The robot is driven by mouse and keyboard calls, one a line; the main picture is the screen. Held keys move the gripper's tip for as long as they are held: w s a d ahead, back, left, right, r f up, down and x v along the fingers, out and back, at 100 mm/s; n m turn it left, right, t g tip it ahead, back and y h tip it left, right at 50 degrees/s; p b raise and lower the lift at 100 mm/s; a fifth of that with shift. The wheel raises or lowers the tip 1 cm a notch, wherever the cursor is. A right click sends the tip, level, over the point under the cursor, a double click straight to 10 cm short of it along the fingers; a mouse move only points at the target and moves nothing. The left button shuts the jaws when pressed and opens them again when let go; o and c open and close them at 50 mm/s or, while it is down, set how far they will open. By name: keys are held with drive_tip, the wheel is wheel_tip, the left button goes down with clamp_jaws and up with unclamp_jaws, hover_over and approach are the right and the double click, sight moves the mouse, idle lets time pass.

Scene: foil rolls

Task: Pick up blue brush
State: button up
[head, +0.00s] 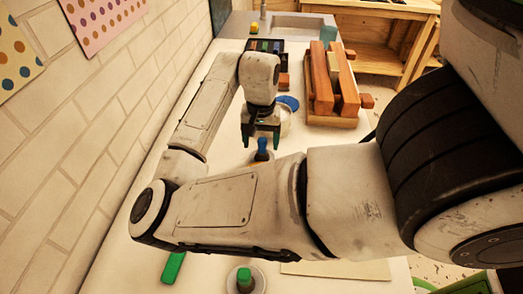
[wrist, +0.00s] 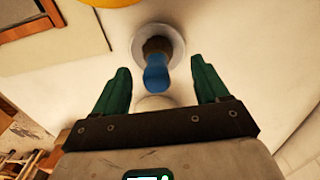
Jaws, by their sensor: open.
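The blue brush (head: 262,145) stands upright on the light table beneath my gripper, with its brown lower end on a pale round base. In the wrist view, the blue brush (wrist: 156,72) shows between and ahead of my fingers, its handle pointing toward the camera. My gripper (head: 262,138) is open, with a green finger on each side of the brush in the picture. In the wrist view, clear space shows between my gripper's fingers (wrist: 162,82) and the brush. I cannot tell how far down the handle the fingertips reach.
A white container (head: 286,125) with a blue disc (head: 288,103) stands just behind the brush. Wooden blocks (head: 345,82) lie in a tray at the back right. A green-topped item (head: 245,277) and a green block (head: 174,266) are in front. A brick wall (head: 90,120) borders the left.

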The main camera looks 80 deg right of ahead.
sight(262, 149)
drive_tip(key=shift+s+f, duration=0.15)
drive_tip(key=shift+f, duration=1.7)
drive_tip(key=shift+c, duration=0.5)
drive_tip(key=c, duration=1.1)
